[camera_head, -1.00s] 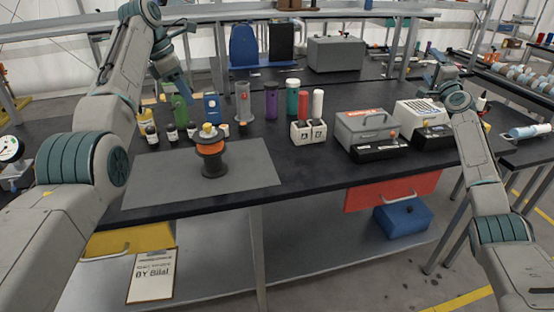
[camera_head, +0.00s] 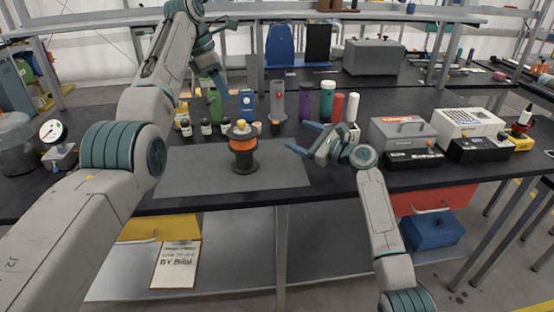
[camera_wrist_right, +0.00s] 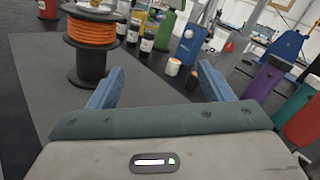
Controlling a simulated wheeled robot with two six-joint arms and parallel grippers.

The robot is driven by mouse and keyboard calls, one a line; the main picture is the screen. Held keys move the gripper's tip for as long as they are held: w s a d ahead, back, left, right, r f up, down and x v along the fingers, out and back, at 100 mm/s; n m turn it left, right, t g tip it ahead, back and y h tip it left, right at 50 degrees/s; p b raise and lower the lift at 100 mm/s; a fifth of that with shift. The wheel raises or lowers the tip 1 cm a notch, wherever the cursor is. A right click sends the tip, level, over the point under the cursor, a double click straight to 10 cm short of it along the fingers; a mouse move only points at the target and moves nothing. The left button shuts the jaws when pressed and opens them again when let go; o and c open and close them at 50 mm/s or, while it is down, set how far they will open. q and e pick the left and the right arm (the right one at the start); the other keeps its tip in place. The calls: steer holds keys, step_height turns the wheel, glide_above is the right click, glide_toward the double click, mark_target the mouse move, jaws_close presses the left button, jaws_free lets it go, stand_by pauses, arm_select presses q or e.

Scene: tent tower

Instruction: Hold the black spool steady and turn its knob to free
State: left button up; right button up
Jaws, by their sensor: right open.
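The black spool (camera_head: 244,164) stands upright on the grey mat (camera_head: 190,178), with an orange winding around its middle. Its yellow knob (camera_head: 240,126) sits on top. The spool also shows in the right wrist view (camera_wrist_right: 88,68), upper left, with its top cut off by the frame edge. My left gripper (camera_head: 226,55) is raised behind and above the spool, fingers apart, apparently empty. My right gripper (camera_head: 296,135) is open and empty to the right of the spool, apart from it. In the right wrist view its fingers (camera_wrist_right: 160,70) are spread with nothing between them.
Small dark bottles (camera_head: 206,127), a green bottle (camera_head: 215,105) and a purple cylinder (camera_head: 306,101) stand behind the mat. A grey case (camera_head: 402,134) is to the right. The mat around the spool is clear.

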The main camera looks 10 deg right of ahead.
mark_target(244, 149)
steer(key=s+a+f+g, duration=0.1)
steer(key=a, duration=0.1)
steer(key=s+a+f+m+g+y, duration=0.1)
steer(key=s+a, duration=0.1)
steer(key=a, duration=0.1)
steer(key=s+a+f+y, duration=0.1)
steer(key=a+f, duration=0.1)
steer(key=a, duration=0.1)
steer(key=shift+s+m+g, duration=0.3)
steer(key=shift+m+g, duration=0.1)
steer(key=shift+a, duration=0.3)
steer(key=x, duration=1)
steer(key=shift+w+a, duration=0.1)
